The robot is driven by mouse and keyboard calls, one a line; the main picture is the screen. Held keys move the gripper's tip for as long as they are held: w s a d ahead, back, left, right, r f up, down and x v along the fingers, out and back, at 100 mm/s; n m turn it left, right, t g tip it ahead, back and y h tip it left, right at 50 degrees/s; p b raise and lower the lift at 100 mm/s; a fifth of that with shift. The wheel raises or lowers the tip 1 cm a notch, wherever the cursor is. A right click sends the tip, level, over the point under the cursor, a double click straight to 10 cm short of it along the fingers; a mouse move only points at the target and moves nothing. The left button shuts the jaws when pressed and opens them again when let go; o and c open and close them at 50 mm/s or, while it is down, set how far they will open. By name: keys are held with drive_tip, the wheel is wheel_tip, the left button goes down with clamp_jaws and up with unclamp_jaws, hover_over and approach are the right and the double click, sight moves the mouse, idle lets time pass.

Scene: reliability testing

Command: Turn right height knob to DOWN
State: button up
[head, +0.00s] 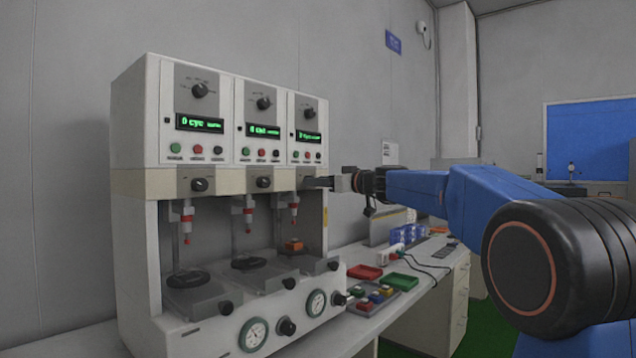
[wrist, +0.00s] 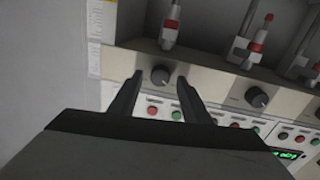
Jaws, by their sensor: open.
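The tester (head: 150,182) has three stations, each with a black height knob on the beige band. In the head view my gripper (head: 318,182) reaches in from the right and hides the right height knob. In the wrist view, which is turned over, that dark round knob (wrist: 160,75) shows between the tips of my gripper (wrist: 160,73). The fingers are open, one on each side of the knob. I cannot tell whether they touch it. The DOWN mark is not readable. The middle height knob (head: 263,182) and left height knob (head: 200,184) are clear of the gripper.
Upper dials, green displays and coloured buttons sit above the band. Plungers (head: 294,212) hang below it. An orange block (head: 293,245) is in the right station. A red tray (head: 364,272), a green tray (head: 402,281) and a grey parts tray (head: 372,301) lie on the bench right of the tester.

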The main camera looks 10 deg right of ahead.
drive_tip(key=shift+w+a, duration=0.2)
drive_tip(key=shift+c, duration=0.5)
drive_tip(key=c, duration=0.9)
drive_tip(key=shift+c, duration=0.2)
drive_tip(key=m, duration=1.1)
drive_tip(key=m+g, duration=0.1)
drive_tip(key=m, duration=1.1)
drive_tip(key=shift+w+d+y, duration=0.15)
drive_tip(key=shift+d+y, duration=0.05)
drive_tip(key=shift+y, duration=0.1)
drive_tip(key=shift+f, duration=0.1)
